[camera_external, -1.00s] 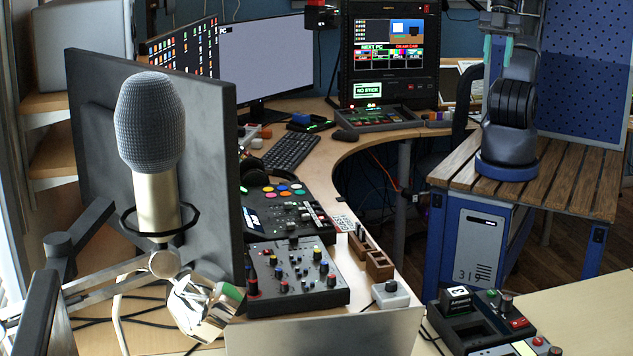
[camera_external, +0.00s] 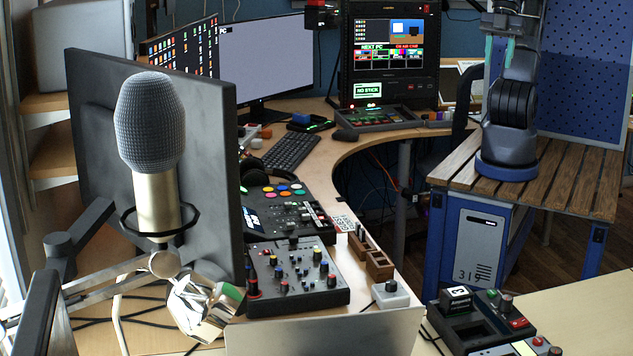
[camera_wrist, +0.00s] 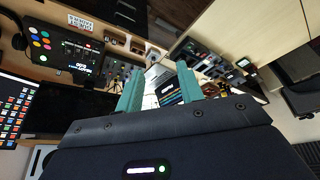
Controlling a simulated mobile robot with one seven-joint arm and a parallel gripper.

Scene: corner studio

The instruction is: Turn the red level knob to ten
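A dark control box (camera_external: 470,325) stands at the lower right of the external view. I cannot tell for sure that this is the red level knob. A mixer panel (camera_external: 325,296) with several small coloured knobs, some red, stands at the centre bottom. My gripper (camera_external: 499,50) is high at the upper right, far from both and touching nothing. In the wrist view its teal fingers (camera_wrist: 160,72) are apart and empty.
A wooden slatted bench (camera_external: 580,175) bears my arm. A curved desk (camera_external: 350,155) holds a keyboard (camera_external: 290,151), a monitor (camera_external: 265,60) and a small grey box with a black knob (camera_external: 391,296). A large microphone (camera_external: 150,120) and dark monitor back fill the left. Space above the control box is clear.

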